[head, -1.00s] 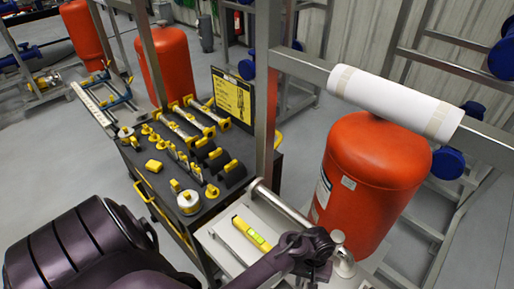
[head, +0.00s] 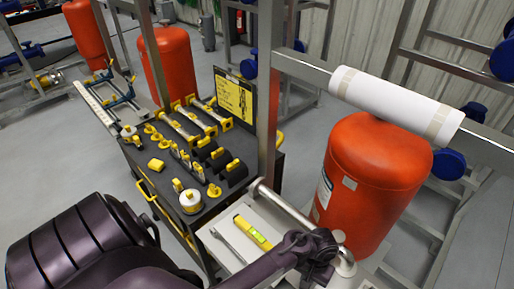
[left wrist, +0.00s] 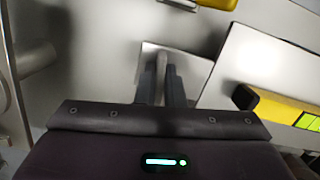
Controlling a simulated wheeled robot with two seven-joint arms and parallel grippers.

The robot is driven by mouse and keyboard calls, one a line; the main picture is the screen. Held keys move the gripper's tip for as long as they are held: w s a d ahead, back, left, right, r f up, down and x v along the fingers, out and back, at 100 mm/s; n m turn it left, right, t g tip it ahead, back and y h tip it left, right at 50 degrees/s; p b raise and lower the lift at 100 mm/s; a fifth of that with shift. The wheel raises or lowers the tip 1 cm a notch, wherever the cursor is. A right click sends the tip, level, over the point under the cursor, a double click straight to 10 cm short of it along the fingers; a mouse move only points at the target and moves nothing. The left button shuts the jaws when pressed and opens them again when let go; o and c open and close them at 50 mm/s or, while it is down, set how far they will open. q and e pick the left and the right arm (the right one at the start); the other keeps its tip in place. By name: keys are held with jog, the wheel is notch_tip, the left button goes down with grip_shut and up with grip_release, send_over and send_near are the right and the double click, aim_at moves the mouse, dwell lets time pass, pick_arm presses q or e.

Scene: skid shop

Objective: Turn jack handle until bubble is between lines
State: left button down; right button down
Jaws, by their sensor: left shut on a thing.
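A yellow spirit level (head: 252,233) with a green vial lies on a pale metal plate (head: 213,233) at the lower middle of the head view. The level also shows at the right of the left wrist view (left wrist: 285,110); the bubble is too small to make out. My left gripper (left wrist: 163,75) is shut on a grey metal part, the jack handle (left wrist: 164,58), which shows between its fingers. In the head view my arm and wrist hide the fingers and most of the handle, just right of the level. My right gripper is not in view.
A metal tube rail (head: 285,205) and an upright post stand close behind the level. A large orange tank (head: 370,185) is to the right. A black cart (head: 165,205) with yellow-marked parts is to the left. A white roll (head: 395,103) lies on a beam above.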

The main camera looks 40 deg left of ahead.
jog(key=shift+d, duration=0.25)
pick_arm(q)
jog(key=m, duration=0.2)
jog(key=shift+m, duration=0.4)
jog(key=shift+s+m, duration=0.1)
jog(key=shift+m, duration=0.3)
jog(key=shift+y, duration=0.3)
jog(key=m, duration=0.3)
jog(key=shift+f, duration=0.1)
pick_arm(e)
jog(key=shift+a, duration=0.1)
